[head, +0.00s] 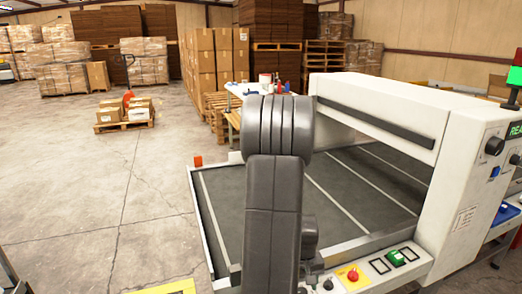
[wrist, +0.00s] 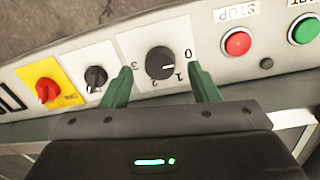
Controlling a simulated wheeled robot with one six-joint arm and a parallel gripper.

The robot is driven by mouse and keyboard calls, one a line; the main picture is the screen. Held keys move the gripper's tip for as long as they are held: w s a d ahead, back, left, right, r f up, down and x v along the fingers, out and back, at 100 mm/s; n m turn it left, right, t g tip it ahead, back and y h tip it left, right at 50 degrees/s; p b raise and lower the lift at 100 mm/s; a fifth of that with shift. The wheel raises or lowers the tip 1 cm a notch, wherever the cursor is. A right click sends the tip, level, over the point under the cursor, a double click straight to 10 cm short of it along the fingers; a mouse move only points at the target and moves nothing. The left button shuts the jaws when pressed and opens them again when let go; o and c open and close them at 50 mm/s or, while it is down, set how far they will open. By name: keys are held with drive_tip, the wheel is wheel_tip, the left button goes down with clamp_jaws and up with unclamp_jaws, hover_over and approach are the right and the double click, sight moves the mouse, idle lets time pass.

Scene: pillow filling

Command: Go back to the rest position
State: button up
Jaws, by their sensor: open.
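In the wrist view my gripper (wrist: 160,69) is open, its two green fingers apart on either side of a black selector knob (wrist: 157,61) on a white plate marked 0 to 3. Nothing is held between the fingers. The knob's white mark faces the right side of the picture, near 0 and 1; I cannot tell exactly which. I cannot tell whether the fingertips touch the panel. In the head view my gripper does not show; my grey arm stands in the middle and hides part of the machine (head: 430,185).
Beside the selector are a smaller black knob (wrist: 95,76), a red switch on yellow (wrist: 47,91), a red stop button (wrist: 237,43) and a green start button (wrist: 304,29). A flat grey conveyor bed (head: 225,205) lies behind my arm.

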wheel_tip(320, 180, up, 11)
wheel_tip(320, 180, down, 14)
drive_tip(key=shift+r, duration=0.15)
drive_tip(key=shift+r+m, duration=0.25)
drive_tip(key=shift+m, duration=0.15)
drive_tip(key=m, duration=0.3)
drive_tip(key=shift+r+m+p, duration=0.1)
drive_tip(key=shift+m+p, duration=0.25)
drive_tip(key=shift+m, duration=0.05)
drive_tip(key=m+p, duration=0.1)
drive_tip(key=m, duration=0.2)
drive_tip(key=shift+m, duration=0.4)
drive_tip(key=m+p, duration=0.2)
drive_tip(key=m, duration=0.1)
drive_tip(key=shift+w+m, duration=0.1)
drive_tip(key=shift+m, duration=0.3)
drive_tip(key=shift+w+r, duration=0.1)
drive_tip(key=shift+r, duration=0.7)
